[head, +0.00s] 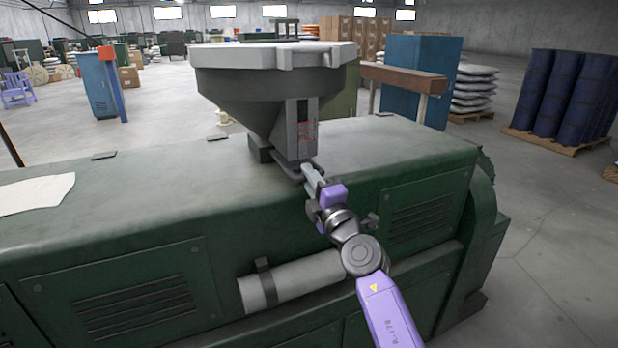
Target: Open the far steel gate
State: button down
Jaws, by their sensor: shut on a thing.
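A grey hopper (262,100) with a wide light lid stands on top of a long green machine. At the foot of its spout, a thin grey steel gate (289,171) sticks out a little toward the right and front. My gripper (309,172), on its purple arm, reaches up to this edge from the front. Its jaws are shut on the gate's outer end. The jaws partly hide the end they hold, and how far the gate is slid out is hard to tell.
The green machine (130,180) fills the foreground under my arm. A grey cylinder (295,280) is strapped to its front side, near my forearm. White paper (37,193) lies on top at left. Blue drums (555,95) stand on a pallet at right, with open floor before them.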

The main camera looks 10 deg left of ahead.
jog(key=p+v, duration=0.4)
jog(key=v, duration=0.1)
jog(key=shift+d+r+p, duration=0.1)
jog(key=shift+r+p, duration=0.2)
jog(key=shift+r, duration=0.1)
jog(key=c, duration=1.6)
grip_release()
jog(key=shift+c, duration=0.2)
jog(key=p+v, duration=0.1)
jog(key=v, duration=0.6)
jog(key=shift+s+d+p, duration=0.25)
jog(key=shift+p, duration=0.15)
jog(key=shift+f, duration=0.1)
